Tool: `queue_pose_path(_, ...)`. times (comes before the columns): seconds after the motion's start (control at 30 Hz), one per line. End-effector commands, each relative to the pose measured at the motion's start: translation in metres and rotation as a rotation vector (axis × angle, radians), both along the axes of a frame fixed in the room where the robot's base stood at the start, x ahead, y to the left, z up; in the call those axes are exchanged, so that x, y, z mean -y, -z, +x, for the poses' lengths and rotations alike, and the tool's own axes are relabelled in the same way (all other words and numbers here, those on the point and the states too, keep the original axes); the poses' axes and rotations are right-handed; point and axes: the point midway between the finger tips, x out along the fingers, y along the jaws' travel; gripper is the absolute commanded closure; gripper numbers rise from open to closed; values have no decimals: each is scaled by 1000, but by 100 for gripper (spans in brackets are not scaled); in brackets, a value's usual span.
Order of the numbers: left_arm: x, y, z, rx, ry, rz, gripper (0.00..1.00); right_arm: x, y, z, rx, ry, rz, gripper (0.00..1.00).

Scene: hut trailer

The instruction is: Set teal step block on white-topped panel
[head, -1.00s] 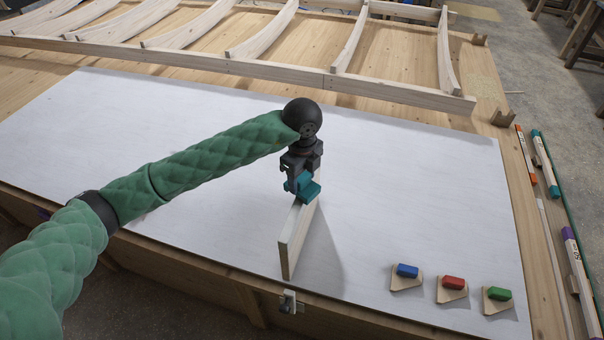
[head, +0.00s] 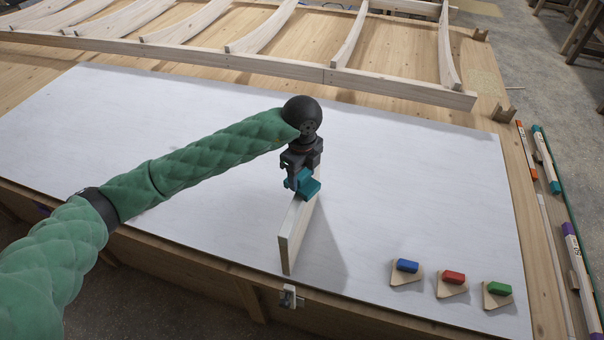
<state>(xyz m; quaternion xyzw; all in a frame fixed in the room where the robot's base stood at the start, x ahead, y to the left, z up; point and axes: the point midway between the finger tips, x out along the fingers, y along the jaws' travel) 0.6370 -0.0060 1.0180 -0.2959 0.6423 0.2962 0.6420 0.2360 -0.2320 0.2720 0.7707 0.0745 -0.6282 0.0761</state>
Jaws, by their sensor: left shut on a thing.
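The teal step block (head: 311,188) is between the fingers of my left gripper (head: 298,183). The gripper points down and is shut on the block. The block is at the upper edge of a narrow wooden board that stands on edge on the white-topped panel (head: 180,135). I cannot tell whether the block touches the board. The panel is a large flat white sheet under the arm. The gripper hides part of the block and the far end of the board. My right gripper is not in view.
The upright board (head: 296,232) reaches to the panel's front edge, near a small metal clamp (head: 289,297). Blue (head: 407,265), red (head: 454,277) and green (head: 498,288) blocks sit on wooden wedges at the front right. A ribbed wooden frame (head: 330,75) lies behind.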

Motion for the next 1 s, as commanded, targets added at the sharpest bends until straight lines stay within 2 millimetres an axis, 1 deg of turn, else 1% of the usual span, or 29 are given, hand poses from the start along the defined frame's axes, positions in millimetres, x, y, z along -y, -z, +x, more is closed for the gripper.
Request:
queue_pose_path(0.63,0,5,0,0,0,0,69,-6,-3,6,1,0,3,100)
queue_pose_path(0.67,0,5,0,0,0,0,40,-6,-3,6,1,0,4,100)
queue_pose_path(0.73,0,5,0,0,0,0,27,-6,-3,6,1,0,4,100)
queue_pose_path(0.77,0,5,0,0,0,0,24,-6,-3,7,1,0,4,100)
queue_pose_path(1.0,0,5,0,0,0,0,24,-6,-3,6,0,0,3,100)
